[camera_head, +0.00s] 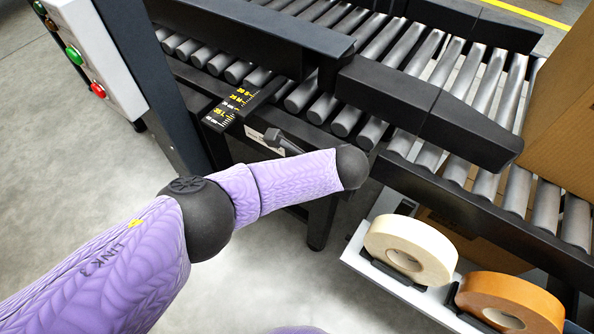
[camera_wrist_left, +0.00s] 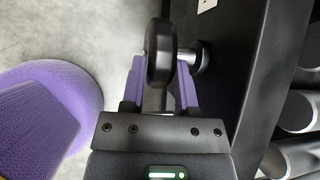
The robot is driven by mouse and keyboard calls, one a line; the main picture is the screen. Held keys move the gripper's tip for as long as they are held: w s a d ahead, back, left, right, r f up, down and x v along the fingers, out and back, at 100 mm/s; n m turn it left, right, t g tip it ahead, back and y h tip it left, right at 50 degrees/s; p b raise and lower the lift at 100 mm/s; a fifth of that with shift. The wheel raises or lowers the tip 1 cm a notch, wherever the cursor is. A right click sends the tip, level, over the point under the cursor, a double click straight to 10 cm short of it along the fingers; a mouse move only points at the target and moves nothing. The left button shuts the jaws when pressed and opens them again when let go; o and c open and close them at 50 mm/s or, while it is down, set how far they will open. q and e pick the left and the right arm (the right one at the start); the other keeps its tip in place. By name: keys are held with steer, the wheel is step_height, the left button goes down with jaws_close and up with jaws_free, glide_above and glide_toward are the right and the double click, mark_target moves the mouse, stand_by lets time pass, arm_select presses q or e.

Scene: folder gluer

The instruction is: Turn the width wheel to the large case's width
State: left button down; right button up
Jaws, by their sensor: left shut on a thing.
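In the left wrist view, my left gripper (camera_wrist_left: 160,78) is shut on the dark width wheel (camera_wrist_left: 161,52), which is seen nearly edge-on between the two purple fingers. A short silver shaft (camera_wrist_left: 193,57) shows to the right of the wheel, against the dark frame. In the head view my purple left arm reaches across to the machine's side and hides the gripper and most of the wheel area. A dark bar-like part (camera_head: 283,142) shows above the forearm; I cannot tell whether it belongs to the wheel. A black scale with yellow and white marks (camera_head: 232,107) lies beyond the arm. My right gripper is out of view.
A roller conveyor (camera_head: 345,118) with dark guide rails (camera_head: 385,100) runs behind the arm. A cardboard case (camera_head: 562,95) stands at right. Cream (camera_head: 408,252) and tan (camera_head: 505,302) tape rolls sit on a white shelf at lower right. A button panel (camera_head: 95,50) stands at upper left.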

arm_select(q)
steer(key=c, duration=0.6)
jaws_free()
steer(key=shift+f, duration=0.1)
steer(key=shift+o, duration=1.2)
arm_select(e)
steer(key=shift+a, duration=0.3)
arm_select(q)
steer(key=p+v, duration=0.6)
steer(key=v, duration=0.4)
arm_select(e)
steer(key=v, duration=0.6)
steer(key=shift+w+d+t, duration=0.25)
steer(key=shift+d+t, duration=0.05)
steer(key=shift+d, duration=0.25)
arm_select(q)
steer(key=shift+s, duration=0.1)
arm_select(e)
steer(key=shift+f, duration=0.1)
